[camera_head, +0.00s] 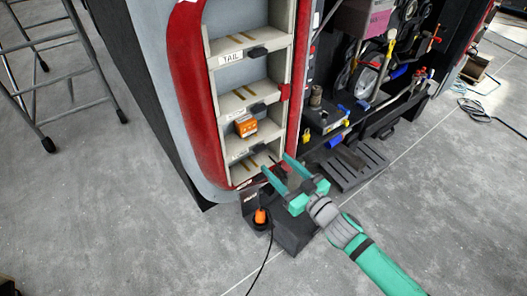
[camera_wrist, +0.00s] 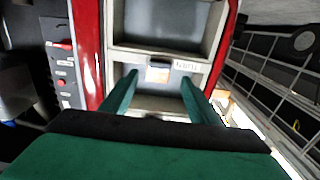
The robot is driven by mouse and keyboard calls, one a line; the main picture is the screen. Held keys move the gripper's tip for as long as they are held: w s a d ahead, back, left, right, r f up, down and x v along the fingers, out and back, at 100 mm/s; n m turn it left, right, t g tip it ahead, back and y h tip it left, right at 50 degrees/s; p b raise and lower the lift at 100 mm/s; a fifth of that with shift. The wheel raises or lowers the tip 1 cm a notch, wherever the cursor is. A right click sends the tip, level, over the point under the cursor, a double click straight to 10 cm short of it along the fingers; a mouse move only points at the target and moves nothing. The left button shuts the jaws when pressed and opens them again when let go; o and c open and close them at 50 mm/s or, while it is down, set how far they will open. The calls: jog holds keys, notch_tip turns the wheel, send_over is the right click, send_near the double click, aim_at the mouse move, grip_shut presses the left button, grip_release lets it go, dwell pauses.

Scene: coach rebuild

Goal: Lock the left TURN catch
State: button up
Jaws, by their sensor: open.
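The lamp column (camera_head: 297,60) is a pale frame with stacked bays, set in a red and grey body panel. A TAIL label (camera_head: 231,57) is readable on its upper ledge; I cannot read a TURN label. Dark catches sit on the ledges, one on the upper ledge (camera_head: 257,52) and one on the middle ledge (camera_head: 258,108). I cannot tell which is the left TURN catch or how it is set. An orange unit (camera_head: 246,125) sits in a lower bay. My gripper (camera_head: 276,165) is open and empty before the bottom bay.
A black box with an orange item (camera_head: 260,216) stands on the floor below my gripper, with a cable trailing from it. An open tool bay (camera_head: 360,70) is to the right. A metal ladder stand (camera_head: 50,75) is at left.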

aim_at(262, 150)
jog(key=x, duration=0.8)
jog(key=c, duration=1.1)
jog(key=shift+o, duration=0.2)
